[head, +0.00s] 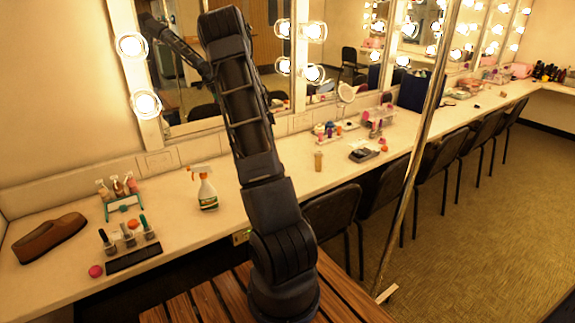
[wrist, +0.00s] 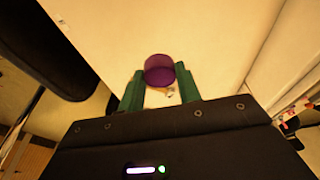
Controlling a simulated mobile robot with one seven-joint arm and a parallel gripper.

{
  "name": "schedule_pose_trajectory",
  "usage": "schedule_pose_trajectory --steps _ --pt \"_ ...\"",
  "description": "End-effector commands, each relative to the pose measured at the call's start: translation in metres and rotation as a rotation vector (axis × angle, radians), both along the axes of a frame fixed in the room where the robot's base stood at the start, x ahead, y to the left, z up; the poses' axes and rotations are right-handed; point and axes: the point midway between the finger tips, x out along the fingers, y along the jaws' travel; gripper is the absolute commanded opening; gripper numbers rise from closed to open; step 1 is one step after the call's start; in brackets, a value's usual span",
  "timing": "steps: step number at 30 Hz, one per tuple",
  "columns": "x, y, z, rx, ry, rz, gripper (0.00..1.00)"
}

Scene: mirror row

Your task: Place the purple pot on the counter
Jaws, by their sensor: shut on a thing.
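The purple pot (wrist: 159,68) is between the green fingertips of my gripper (wrist: 159,84) in the wrist view. My gripper is shut on it. The pale counter (wrist: 125,35) lies behind the pot in that view; I cannot tell whether the pot touches it or hangs above it. In the head view the long counter (head: 185,226) runs along the mirrors. My arm rises across the middle of that view, and neither the pot nor my gripper can be made out there.
A tan bottle (head: 318,161) and a dark compact (head: 363,155) stand right of my arm. Black chairs (head: 336,214) line the front; a metal pole (head: 418,140) rises nearer.

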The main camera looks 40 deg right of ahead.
Motion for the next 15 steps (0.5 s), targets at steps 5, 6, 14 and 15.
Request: schedule_pose_trajectory --steps 5,6,14,15 --pt "-0.022 -0.046 0.007 -0.015 -0.004 -0.176 0.12" --pt "-0.025 -0.052 0.008 -0.016 -0.005 -0.203 0.12" --pt "-0.033 -0.066 -0.006 -0.021 -0.007 -0.262 0.12" --pt "-0.033 -0.066 -0.014 -0.021 -0.006 -0.263 0.12"
